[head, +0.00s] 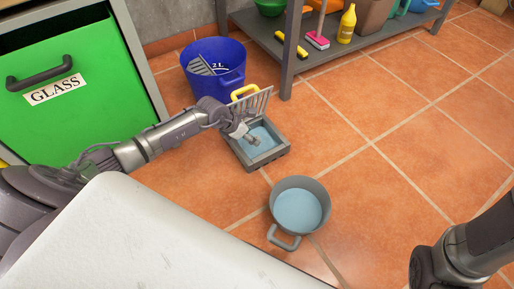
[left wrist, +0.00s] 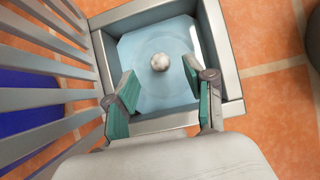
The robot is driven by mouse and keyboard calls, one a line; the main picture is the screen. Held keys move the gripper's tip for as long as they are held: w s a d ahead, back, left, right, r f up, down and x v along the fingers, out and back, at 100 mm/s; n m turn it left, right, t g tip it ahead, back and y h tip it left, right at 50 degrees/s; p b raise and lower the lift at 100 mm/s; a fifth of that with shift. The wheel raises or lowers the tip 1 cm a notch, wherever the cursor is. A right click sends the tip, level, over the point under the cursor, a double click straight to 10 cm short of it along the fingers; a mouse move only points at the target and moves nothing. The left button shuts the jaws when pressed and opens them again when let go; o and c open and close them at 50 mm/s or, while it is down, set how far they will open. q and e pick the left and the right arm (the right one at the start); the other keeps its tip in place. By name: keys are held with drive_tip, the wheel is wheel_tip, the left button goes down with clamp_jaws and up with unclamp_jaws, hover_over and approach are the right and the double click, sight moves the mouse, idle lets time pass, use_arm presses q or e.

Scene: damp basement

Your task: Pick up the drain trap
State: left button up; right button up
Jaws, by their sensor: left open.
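A round grey knob, which looks like the top of the drain trap (left wrist: 160,62), shows in the bluish water of the square drain basin (left wrist: 233,70). Its lower part is unclear under the water. The basin (head: 270,158) also shows in the head view, where my gripper partly covers it and I cannot make out the trap. My left gripper (head: 249,137) is over the basin. In the left wrist view its green-padded fingers (left wrist: 160,80) are open and empty, one on each side of the knob in the picture. My right gripper is out of view.
A slatted grate (head: 258,102) with a yellow handle stands tilted up at the basin's back edge. A blue bucket (head: 205,77) is behind it. A grey pot (head: 318,188) of water stands in front. A green bin (head: 75,95) and a shelf (head: 350,58) flank the area. Right floor is clear.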

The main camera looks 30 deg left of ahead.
use_arm(q)
drive_tip(key=b+x, duration=0.4)
drive_tip(key=x, duration=0.1)
drive_tip(key=shift+f, duration=0.1)
clamp_jaws()
